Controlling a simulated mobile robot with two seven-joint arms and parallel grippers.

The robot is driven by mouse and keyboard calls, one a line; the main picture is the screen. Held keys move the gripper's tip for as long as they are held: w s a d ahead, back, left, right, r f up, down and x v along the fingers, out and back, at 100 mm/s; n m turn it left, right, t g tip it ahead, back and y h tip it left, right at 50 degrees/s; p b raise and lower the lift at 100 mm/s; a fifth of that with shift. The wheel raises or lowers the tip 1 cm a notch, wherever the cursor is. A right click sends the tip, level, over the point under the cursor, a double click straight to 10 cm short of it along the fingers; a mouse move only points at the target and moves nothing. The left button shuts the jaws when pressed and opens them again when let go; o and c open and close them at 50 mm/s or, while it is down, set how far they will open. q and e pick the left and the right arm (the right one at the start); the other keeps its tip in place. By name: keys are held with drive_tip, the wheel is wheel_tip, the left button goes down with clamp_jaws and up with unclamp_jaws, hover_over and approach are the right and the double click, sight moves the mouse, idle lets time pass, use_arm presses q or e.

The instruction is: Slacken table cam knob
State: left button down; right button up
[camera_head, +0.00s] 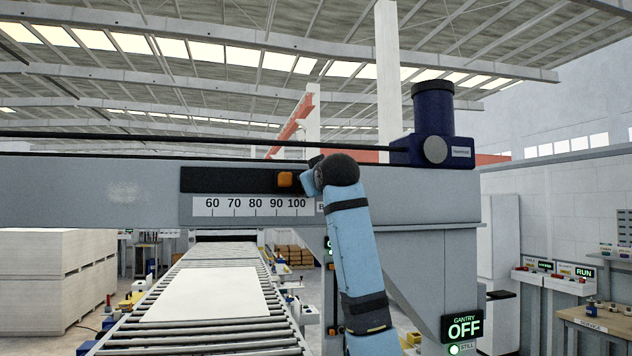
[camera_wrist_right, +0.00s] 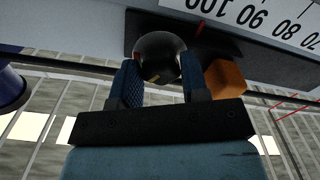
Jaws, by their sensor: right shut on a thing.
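The knob (camera_wrist_right: 160,52) is round, dark and glossy, with a small yellowish mark low on it. It sits on a dark strip of the grey beam, beside an orange block. My right gripper (camera_wrist_right: 158,72) has its two blue ribbed fingers on either side of the knob and is shut on it. In the head view my blue right arm rises from below to the beam, and my right gripper (camera_head: 311,181) is mostly hidden by my wrist. I cannot make out the knob there. My left gripper is in neither view.
The orange block (camera_head: 286,180) sits on the dark strip above a printed scale (camera_head: 245,206), close to my right gripper. The grey gantry beam (camera_head: 90,190) crosses the view. Below is a roller conveyor with a pale sheet (camera_head: 212,296). A sign (camera_head: 464,328) reads "GANTRY OFF".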

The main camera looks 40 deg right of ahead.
drive_tip(key=shift+n, duration=1.5)
drive_tip(key=o, duration=0.9)
drive_tip(key=shift+s, duration=0.1)
